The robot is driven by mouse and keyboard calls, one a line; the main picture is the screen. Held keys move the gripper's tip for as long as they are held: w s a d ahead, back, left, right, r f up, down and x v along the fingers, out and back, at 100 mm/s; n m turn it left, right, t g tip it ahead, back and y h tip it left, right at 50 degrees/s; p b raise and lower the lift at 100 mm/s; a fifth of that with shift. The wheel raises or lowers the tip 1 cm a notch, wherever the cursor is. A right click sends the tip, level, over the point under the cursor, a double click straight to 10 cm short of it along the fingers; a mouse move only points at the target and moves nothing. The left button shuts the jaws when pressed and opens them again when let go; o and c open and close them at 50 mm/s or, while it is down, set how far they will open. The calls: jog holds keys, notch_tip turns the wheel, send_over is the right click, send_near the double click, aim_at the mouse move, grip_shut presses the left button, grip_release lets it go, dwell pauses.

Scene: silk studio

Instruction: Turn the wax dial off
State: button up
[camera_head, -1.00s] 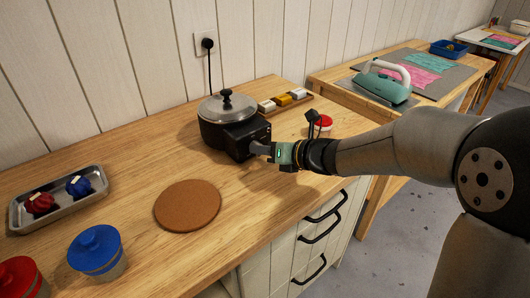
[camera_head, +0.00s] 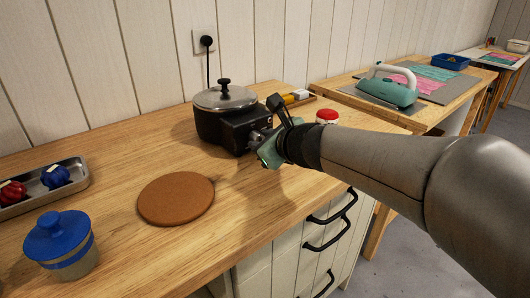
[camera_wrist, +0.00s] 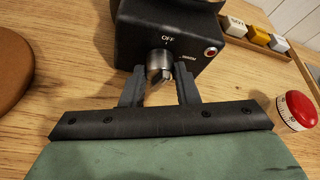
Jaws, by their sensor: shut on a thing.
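The black wax pot (camera_head: 222,122) with a metal lid stands on the wooden worktop. Its control box faces me in the wrist view (camera_wrist: 190,45), with OFF above the metal wax dial (camera_wrist: 158,62) and WARM to the dial's right. A red light (camera_wrist: 211,51) sits at the box's right. My gripper (camera_wrist: 160,74) is shut on the dial, one dark finger on each side. I cannot clearly make out the dial's pointer. In the head view my gripper (camera_head: 257,140) is tilted at the box front, and the dial is mostly hidden.
A red-topped timer (camera_head: 326,117) stands right of the pot, near my wrist. Wax blocks (camera_wrist: 256,34) lie in a wooden tray behind it. A cork mat (camera_head: 176,198), a blue-lidded jar (camera_head: 61,245) and a metal tray (camera_head: 76,186) are at the left.

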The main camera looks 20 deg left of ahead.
jog(key=shift+f+n+t+h+b, duration=0.1)
jog(key=shift+n+t+h+b, duration=0.3)
jog(key=shift+b, duration=0.45)
jog(key=o, duration=1)
jog(key=shift+c, duration=0.2)
jog(key=p+v, duration=0.1)
jog(key=v, duration=0.6)
jog(key=shift+w+p, duration=0.1)
jog(key=shift+p, duration=0.25)
jog(key=shift+s+d, duration=0.2)
jog(key=shift+s, duration=0.1)
